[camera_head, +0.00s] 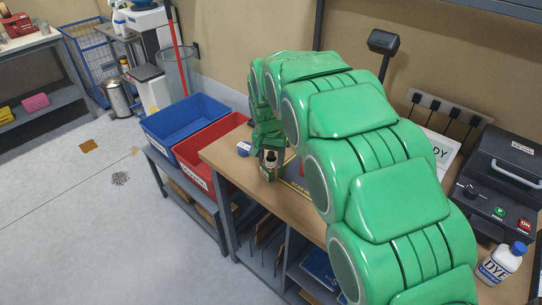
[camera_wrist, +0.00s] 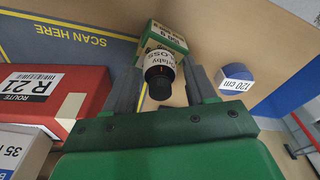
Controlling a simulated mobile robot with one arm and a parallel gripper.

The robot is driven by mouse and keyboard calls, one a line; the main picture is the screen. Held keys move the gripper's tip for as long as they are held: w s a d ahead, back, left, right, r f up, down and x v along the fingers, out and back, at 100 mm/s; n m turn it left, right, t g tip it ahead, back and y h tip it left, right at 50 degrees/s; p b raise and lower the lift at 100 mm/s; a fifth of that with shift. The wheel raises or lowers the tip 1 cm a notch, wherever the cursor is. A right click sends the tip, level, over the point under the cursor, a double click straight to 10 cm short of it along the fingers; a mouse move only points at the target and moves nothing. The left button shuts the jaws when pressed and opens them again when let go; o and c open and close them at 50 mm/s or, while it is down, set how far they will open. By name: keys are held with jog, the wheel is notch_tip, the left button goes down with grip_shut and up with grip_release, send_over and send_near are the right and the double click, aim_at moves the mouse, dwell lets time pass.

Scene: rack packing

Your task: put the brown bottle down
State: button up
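The brown bottle (camera_wrist: 160,72), with a dark cap and a pale printed label, sits between the two fingers of my gripper (camera_wrist: 163,72) in the wrist view. The fingers are closed in on its sides. Its cap points toward the wrist camera. A green carton with a pale printed face (camera_wrist: 165,37) is directly beyond the bottle; I cannot tell whether the bottle touches it or stands in it. In the head view the bottle (camera_head: 269,157) and green carton (camera_head: 269,174) show small below my gripper, near the table's front edge.
The wooden table (camera_head: 222,154) carries a blue-and-white puck marked 120 cm (camera_wrist: 236,76), a dark SCAN HERE mat (camera_wrist: 104,50) and a red ROUTE box (camera_wrist: 75,92). Blue (camera_head: 188,118) and red (camera_head: 213,139) bins stand left. A white DYE bottle (camera_head: 502,263) stands right.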

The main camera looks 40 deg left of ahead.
aim_at(270, 162)
jog(key=shift+o, duration=0.2)
jog(key=shift+r, duration=0.15)
notch_tip(270, 162, up, 12)
jog(key=s, duration=0.1)
jog(key=shift+s+d, duration=0.15)
jog(key=shift+d, duration=0.15)
dwell(0.5)
